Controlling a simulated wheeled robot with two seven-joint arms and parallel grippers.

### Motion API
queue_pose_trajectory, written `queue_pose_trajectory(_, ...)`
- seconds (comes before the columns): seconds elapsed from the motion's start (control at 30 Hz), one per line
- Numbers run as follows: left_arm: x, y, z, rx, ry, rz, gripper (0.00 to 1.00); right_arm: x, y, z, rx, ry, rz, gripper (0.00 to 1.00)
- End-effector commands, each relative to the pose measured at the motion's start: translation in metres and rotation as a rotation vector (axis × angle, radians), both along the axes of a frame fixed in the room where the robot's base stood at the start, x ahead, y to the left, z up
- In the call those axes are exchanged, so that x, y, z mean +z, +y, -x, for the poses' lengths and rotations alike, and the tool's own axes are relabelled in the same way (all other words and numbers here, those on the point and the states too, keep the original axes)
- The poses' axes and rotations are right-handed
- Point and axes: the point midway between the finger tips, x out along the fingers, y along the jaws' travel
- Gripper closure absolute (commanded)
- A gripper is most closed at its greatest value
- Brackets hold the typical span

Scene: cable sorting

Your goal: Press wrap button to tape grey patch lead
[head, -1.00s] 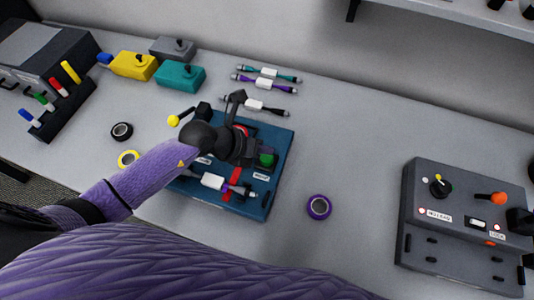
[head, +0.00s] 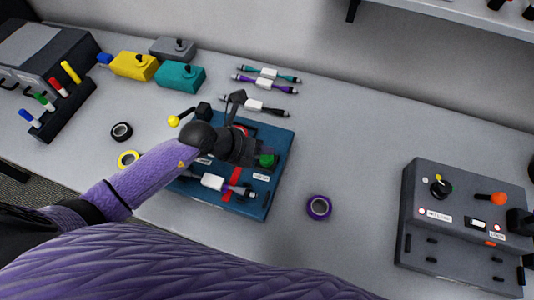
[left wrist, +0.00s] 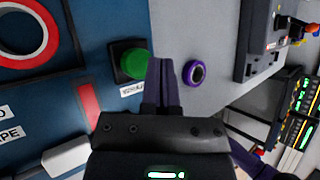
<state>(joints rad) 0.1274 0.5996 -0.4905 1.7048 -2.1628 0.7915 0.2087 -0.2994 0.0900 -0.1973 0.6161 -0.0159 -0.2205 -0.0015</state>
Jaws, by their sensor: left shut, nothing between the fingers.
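The blue wrapping station (head: 250,207) lies on the bench with a green button (head: 268,160) near its right edge. The green button (left wrist: 128,62) also shows in the left wrist view, beside a white label. My left gripper (head: 262,150) is over the station, shut and empty. In the left wrist view its closed fingertips (left wrist: 163,68) are just right of the button; whether they touch it I cannot tell. A patch lead with a white sleeve (head: 213,181) lies across the front of the station, its ends dark and partly hard to make out. My right gripper is not in view.
Loose leads, teal (head: 270,74), purple (head: 264,85) and dark (head: 265,107), lie behind the station. A purple tape roll (head: 319,207) sits to its right. A grey tester box (head: 465,225) stands at far right.

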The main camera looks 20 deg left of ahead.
Motion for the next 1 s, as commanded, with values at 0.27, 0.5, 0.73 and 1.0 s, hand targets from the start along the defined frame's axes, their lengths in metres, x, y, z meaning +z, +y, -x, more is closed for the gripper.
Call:
queue_pose_trajectory(0.27, 0.0, 0.0, 0.0, 0.0, 0.0, 0.0, 1.0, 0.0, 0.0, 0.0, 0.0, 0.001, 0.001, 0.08)
queue_pose_trajectory(0.5, -0.006, 0.0, 0.0, 0.001, 0.001, 0.0, 1.0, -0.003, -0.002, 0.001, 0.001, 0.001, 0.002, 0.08)
queue_pose_trajectory(0.73, -0.009, 0.0, 0.0, 0.0, 0.0, 0.0, 1.0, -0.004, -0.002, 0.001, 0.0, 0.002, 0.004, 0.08)
queue_pose_trajectory(1.0, -0.011, 0.0, 0.0, 0.0, 0.0, 0.0, 1.0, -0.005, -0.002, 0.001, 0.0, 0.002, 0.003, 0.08)
